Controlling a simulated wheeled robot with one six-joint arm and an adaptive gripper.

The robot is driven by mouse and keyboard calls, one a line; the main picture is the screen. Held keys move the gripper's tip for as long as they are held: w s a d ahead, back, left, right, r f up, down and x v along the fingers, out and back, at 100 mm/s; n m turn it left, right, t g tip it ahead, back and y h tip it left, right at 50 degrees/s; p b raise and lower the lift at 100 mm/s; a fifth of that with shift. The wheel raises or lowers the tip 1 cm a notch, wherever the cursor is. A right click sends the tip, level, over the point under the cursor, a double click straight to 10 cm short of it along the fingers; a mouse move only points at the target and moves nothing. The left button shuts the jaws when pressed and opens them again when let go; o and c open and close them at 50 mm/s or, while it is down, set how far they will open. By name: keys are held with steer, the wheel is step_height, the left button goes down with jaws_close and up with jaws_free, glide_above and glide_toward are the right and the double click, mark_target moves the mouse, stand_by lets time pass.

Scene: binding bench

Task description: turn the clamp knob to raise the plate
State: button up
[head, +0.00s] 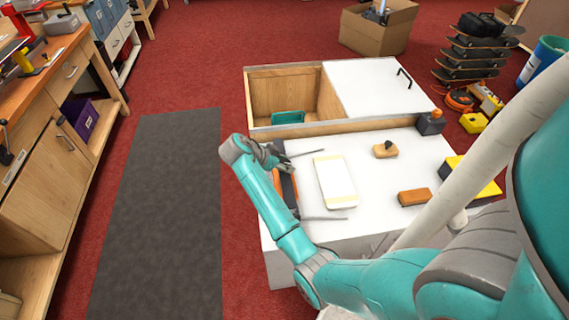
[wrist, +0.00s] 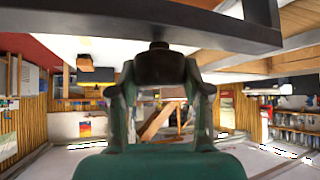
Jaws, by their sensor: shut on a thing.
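My gripper (head: 270,158) is at the left side of the white bench, at the clamp. In the wrist view my gripper (wrist: 160,75) has its two green fingers closed on either side of a black clamp knob (wrist: 160,62). The knob sits under a dark bar of the clamp frame (wrist: 120,14). In the head view the knob is hidden by my gripper and wrist. The clamp shows there only in part, as a dark and orange body (head: 288,184) partly behind my arm. I cannot make out the plate or its height.
A white pad with yellowish edges (head: 335,182) lies right of the clamp. A wooden block with a knob (head: 385,151), a brown block (head: 414,197) and a dark grey block (head: 430,123) are farther right. Behind is an open compartment with a green bin (head: 287,118).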

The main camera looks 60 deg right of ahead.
steer(key=n+t+h, duration=0.1)
steer(key=n+t, duration=0.2)
steer(key=n, duration=0.1)
steer(key=shift+s, duration=0.1)
steer(key=n+t, duration=0.2)
steer(key=n, duration=0.1)
steer(key=shift+a+f+n+t, duration=0.1)
steer(key=shift+n+t, duration=0.3)
steer(key=n+t+y, duration=0.2)
steer(key=n+t, duration=0.2)
steer(key=n, duration=0.2)
steer(key=n+t+y, duration=0.2)
steer(key=n, duration=0.1)
steer(key=shift+f+n+y, duration=0.1)
steer(key=shift+n+y, duration=0.3)
steer(key=n+t+y, duration=0.1)
steer(key=n+y, duration=0.1)
steer(key=n, duration=0.1)
steer(key=shift+n+y, duration=0.3)
steer(key=n+y, duration=0.2)
steer(key=n, duration=0.1)
steer(key=shift+y, duration=0.3)
steer(key=shift+n+y, duration=1.2)
steer(key=shift+n, duration=0.5)
steer(key=shift+n+g, duration=0.3)
